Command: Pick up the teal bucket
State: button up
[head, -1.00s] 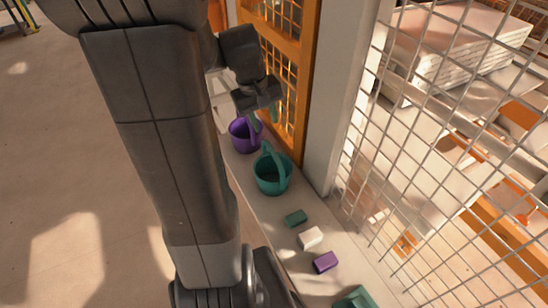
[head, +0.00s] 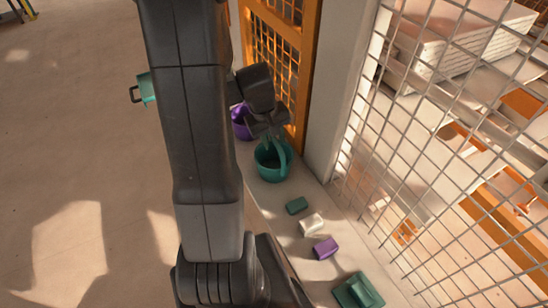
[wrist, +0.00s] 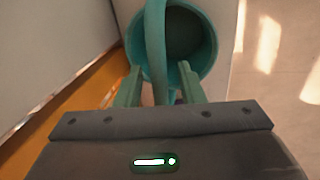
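The teal bucket (head: 270,172) stands upright on the pale ledge, with its handle raised. My gripper (head: 268,138) is just above it in the head view. In the wrist view, the bucket (wrist: 204,62) lies just ahead of my gripper (wrist: 160,80). The two green fingers are open and apart, and the teal handle runs between them. I see gaps between the handle and both fingers. The lower part of the handle is hidden behind the gripper body.
A purple bucket (head: 240,124) stands just behind, partly hidden by my arm. Green (head: 297,205), white (head: 312,224) and purple (head: 325,248) blocks lie nearer on the ledge, before a teal object (head: 358,291). A pale post (head: 335,90) and wire mesh (head: 440,130) border the right.

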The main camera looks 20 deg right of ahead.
grip_shut()
jog(key=shift+r, duration=0.1)
